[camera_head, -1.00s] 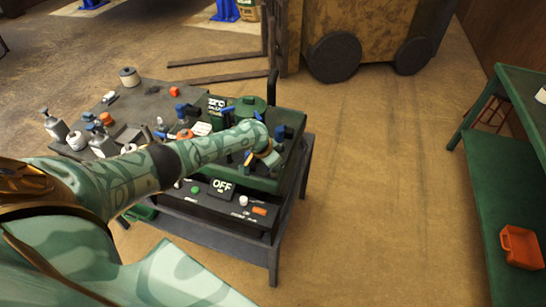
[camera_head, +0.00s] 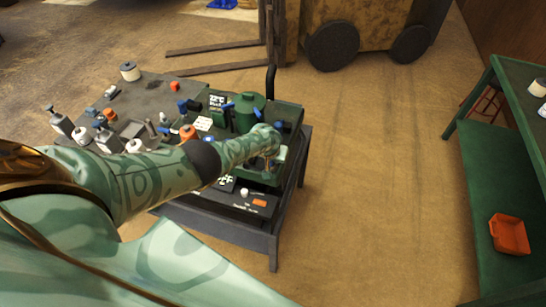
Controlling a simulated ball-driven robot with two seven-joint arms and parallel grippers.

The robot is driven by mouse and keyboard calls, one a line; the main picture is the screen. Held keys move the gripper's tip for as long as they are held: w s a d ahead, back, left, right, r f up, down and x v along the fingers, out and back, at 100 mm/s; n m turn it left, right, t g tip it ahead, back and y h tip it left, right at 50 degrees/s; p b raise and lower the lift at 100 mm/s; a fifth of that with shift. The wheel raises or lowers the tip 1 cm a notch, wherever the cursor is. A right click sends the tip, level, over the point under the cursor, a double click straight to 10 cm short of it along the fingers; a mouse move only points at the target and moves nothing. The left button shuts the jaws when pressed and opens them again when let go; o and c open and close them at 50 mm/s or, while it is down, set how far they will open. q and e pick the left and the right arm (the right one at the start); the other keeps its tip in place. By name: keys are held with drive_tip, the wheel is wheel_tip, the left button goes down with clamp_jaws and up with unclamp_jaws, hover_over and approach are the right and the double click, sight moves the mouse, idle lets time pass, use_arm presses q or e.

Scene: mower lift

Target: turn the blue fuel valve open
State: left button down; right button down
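On the dark bench, a green machine (camera_head: 291,113) with a round green tank (camera_head: 249,106) stands at the right end. Small blue parts sit on and around it: a blue lever (camera_head: 228,106) left of the tank and a blue piece (camera_head: 279,125) right of it. I cannot tell which is the fuel valve. My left arm reaches in from the left across the bench. My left gripper (camera_head: 267,161) is low over the machine's front right part; its fingers are small and partly hidden, so their opening and any contact are unclear. My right gripper is out of view.
Bottles and small parts crowd the left of the bench (camera_head: 150,91). A dark upright handle (camera_head: 270,80) rises behind the machine. A forklift (camera_head: 372,22) stands behind. A green shelf (camera_head: 485,190) with an orange bin (camera_head: 509,234) is at right. The floor between is clear.

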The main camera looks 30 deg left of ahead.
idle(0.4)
use_arm(q)
drive_tip(key=c, duration=1.5)
unclamp_jaws()
drive_tip(key=shift+o, duration=0.2)
drive_tip(key=p+v, duration=1.4)
drive_tip(key=v, duration=0.2)
drive_tip(key=shift+r, duration=0.15)
drive_tip(key=shift+s+d, duration=0.1)
drive_tip(key=shift+s, duration=0.05)
